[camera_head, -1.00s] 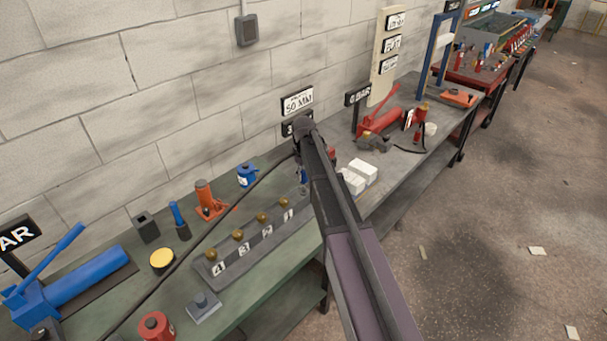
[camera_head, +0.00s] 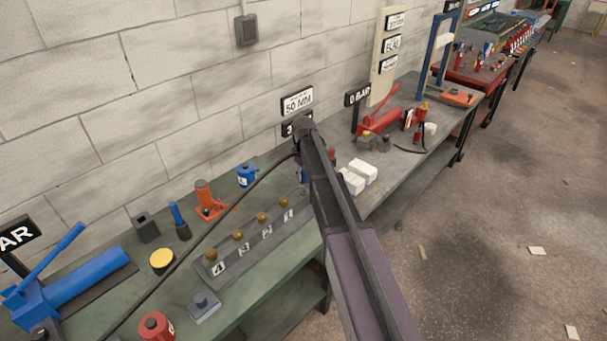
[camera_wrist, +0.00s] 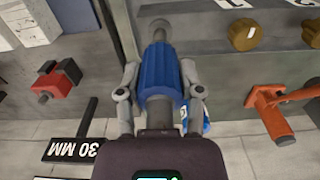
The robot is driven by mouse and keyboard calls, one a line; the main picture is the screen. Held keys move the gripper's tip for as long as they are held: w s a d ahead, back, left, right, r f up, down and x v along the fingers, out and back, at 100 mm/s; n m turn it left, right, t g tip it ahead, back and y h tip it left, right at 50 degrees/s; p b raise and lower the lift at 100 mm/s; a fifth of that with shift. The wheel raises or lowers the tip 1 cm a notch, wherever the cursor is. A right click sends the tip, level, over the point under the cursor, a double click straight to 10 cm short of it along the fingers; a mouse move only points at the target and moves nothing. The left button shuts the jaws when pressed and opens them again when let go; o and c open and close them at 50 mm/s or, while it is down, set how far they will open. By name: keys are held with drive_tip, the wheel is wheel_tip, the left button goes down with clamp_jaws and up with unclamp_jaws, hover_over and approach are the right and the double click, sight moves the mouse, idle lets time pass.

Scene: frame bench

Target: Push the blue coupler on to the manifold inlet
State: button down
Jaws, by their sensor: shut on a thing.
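The blue coupler (camera_wrist: 160,75) is ribbed and sits between the fingers of my gripper (camera_wrist: 160,82), which is shut on it. In the wrist view its far end points at a grey stub, the manifold inlet (camera_wrist: 157,32), on the grey manifold (camera_wrist: 202,30). Coupler and stub look in line and close; I cannot tell how far the coupler is on. In the head view the manifold (camera_head: 222,277) lies on the bench with several brass ports numbered 1 to 4. There my arm hides the gripper and most of the coupler; a blue sliver (camera_head: 304,175) shows.
An orange jack (camera_head: 207,200) and a blue cylinder (camera_head: 247,175) stand behind the manifold. A black hose (camera_head: 180,262) crosses the green bench top (camera_head: 262,290). White blocks (camera_head: 362,170) lie right of my arm. A blue pump (camera_head: 75,280) is at the left.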

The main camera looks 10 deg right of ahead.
sight(304, 181)
drive_tip(key=shift+f+b, duration=2.05)
drive_tip(key=shift+f, duration=0.05)
idle(0.3)
drive_tip(key=shift+c, duration=0.8)
unclamp_jaws()
drive_tip(key=shift+r, duration=0.3)
wheel_tip(304, 181, up, 10)
drive_tip(key=p, duration=1)
drive_tip(key=shift+f, duration=0.25)
drive_tip(key=s+m, duration=0.6)
drive_tip(key=s, duration=2.3)
drive_tip(key=shift+d+m, duration=0.25)
drive_tip(key=shift+m, duration=0.15)
